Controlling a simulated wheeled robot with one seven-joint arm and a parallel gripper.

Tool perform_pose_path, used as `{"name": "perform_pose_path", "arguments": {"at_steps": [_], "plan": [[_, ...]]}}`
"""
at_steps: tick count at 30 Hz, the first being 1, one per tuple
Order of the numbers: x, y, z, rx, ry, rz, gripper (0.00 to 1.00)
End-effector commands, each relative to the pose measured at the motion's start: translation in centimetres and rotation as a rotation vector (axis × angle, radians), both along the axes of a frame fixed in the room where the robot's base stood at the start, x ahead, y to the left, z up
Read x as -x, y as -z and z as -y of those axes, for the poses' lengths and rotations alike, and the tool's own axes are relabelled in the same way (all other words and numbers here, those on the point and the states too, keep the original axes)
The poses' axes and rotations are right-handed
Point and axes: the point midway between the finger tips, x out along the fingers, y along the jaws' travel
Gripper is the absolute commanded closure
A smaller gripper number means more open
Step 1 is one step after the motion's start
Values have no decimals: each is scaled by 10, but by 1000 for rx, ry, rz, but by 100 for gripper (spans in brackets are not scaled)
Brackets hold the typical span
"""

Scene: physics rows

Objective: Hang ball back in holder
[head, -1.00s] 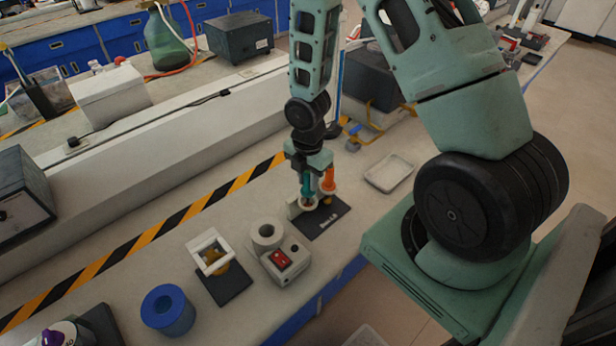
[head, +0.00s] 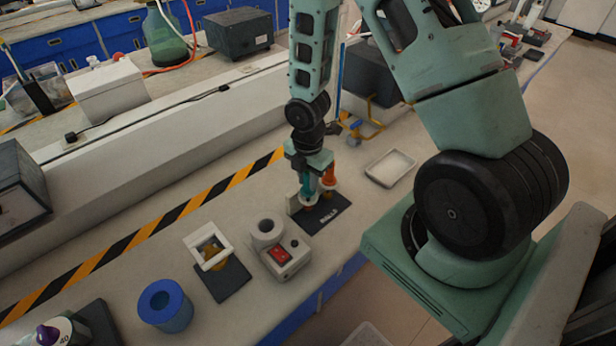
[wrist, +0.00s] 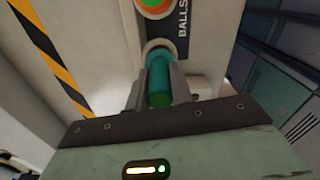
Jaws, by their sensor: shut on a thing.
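My gripper (head: 309,182) is shut on a teal handle-like piece with a green end, the teal ball tool (wrist: 159,82). It also shows in the head view (head: 308,193). The tool is upright at the left side of the white holder (head: 293,205), and in the wrist view its far end meets a pale ring (wrist: 155,46). I cannot tell whether it is seated there. An orange tool (head: 329,178) stands beside it in the holder, and its orange and green top (wrist: 153,5) shows in the wrist view. The holder stands on a black mat (head: 322,218) marked BALLS.
A grey-white device with a red switch (head: 280,254), a white frame on a dark mat (head: 228,279) and a blue ring (head: 165,305) stand nearer on the bench. A white tray (head: 391,167) lies right of the holder. Striped tape (head: 187,208) runs behind.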

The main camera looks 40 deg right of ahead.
Motion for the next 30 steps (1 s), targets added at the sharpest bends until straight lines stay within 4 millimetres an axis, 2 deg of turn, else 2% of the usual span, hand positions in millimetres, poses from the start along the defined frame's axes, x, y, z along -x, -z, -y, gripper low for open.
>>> {"name": "perform_pose_path", "arguments": {"at_steps": [9, 10, 12, 18, 21, 30], "plan": [[0, 14, 0, 0, -1, 0, 96], [0, 12, 0, 0, 0, 0, 72], [0, 12, 0, 0, 0, 0, 53], [0, 12, 0, 0, 0, 0, 52], [0, 12, 0, 0, 0, 0, 34], [0, 10, 0, 0, 0, 0, 34]]}}
